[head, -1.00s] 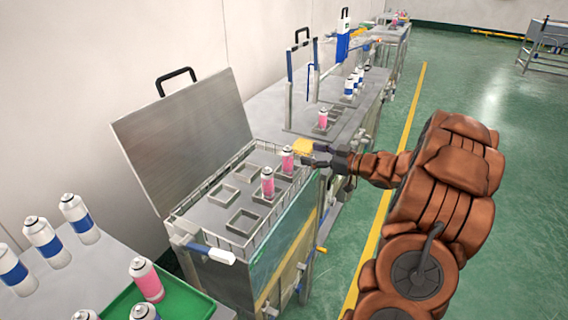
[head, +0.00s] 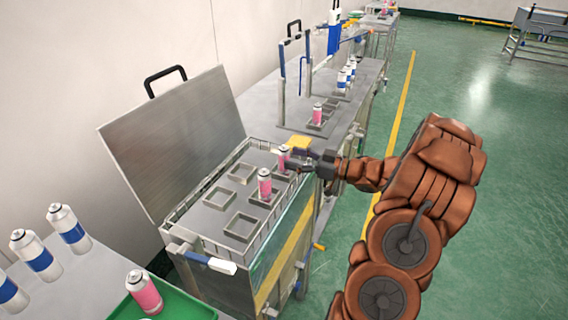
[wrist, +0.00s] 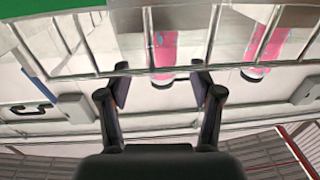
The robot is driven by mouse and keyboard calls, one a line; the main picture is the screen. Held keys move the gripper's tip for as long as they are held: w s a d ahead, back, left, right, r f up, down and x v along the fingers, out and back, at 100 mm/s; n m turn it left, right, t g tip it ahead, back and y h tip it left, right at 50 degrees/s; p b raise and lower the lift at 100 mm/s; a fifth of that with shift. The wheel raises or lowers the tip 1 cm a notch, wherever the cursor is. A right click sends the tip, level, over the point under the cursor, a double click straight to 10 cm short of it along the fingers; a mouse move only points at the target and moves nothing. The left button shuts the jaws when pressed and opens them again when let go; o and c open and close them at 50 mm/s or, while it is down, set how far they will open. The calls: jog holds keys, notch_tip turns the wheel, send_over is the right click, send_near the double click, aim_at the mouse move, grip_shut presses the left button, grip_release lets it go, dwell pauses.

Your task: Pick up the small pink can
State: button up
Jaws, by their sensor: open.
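A small pink can (head: 284,158) with a white top stands upright in the metal bin with the raised lid, near its right rim. Another pink can (head: 265,184) stands nearer in the same bin. My gripper (head: 293,160) reaches in from the right, its fingertips at the farther can; contact cannot be told. In the wrist view my gripper (wrist: 160,78) is open, with one pink can (wrist: 165,50) showing beyond and between the fingers. A second pink can (wrist: 266,48) is to the right there. Nothing is held.
A wire rail (wrist: 80,75) runs along the bin's rim, across the wrist view in front of the cans. Square holders (head: 241,226) sit in the bin. A yellow block (head: 299,143) is just behind. A pink can (head: 145,291) stands on a green tray at front left.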

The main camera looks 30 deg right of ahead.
aim_at(285, 156)
jog(key=shift+p+x, duration=0.35)
jog(key=shift+x, duration=1.35)
grip_shut()
jog(key=shift+s, duration=0.1)
notch_tip(285, 156, up, 10)
jog(key=shift+f+b, duration=0.1)
jog(key=shift+b, duration=0.7)
